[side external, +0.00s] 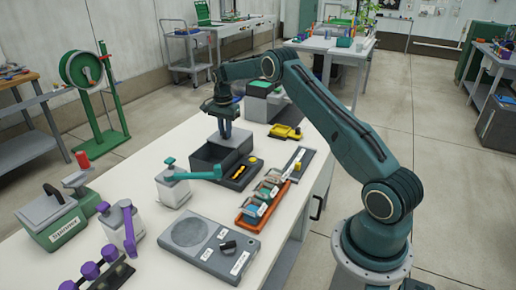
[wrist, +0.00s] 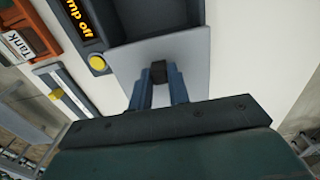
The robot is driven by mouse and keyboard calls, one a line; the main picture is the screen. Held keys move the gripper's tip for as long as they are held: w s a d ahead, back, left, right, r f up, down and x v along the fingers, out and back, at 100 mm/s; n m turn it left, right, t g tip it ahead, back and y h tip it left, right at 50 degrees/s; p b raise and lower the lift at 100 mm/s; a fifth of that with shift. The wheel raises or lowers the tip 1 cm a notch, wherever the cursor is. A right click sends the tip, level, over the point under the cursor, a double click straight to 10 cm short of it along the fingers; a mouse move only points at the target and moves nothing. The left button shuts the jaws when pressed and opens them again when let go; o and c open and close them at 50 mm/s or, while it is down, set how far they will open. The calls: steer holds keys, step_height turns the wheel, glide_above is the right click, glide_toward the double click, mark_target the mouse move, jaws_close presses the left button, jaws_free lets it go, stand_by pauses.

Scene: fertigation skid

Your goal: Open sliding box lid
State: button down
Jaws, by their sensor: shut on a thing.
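The sliding box is a dark grey box (side external: 208,161) on the white bench, and its dark interior (wrist: 150,22) shows at the top of the wrist view. Its light grey flat lid (side external: 235,139) lies toward the far side, leaving the near part of the box open. The lid also shows in the wrist view (wrist: 195,62). My gripper (side external: 225,133) points down over the lid. In the wrist view its two blue fingers (wrist: 159,80) are shut on a small dark lid handle (wrist: 158,70). The handle's lower part is hidden between the fingers.
Beside the box is a control panel with an orange display (wrist: 77,18) and a yellow button (wrist: 97,63). A teal-handled valve (side external: 175,185) stands close to the box at left, its lever reaching toward it. An orange tray (side external: 248,222) with several pieces lies nearer.

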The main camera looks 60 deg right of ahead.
steer(key=shift+d+r, duration=0.1)
steer(key=shift+d, duration=0.45)
steer(key=c, duration=1.3)
jaws_free()
step_height(320, 180, up, 14)
steer(key=shift+f, duration=0.1)
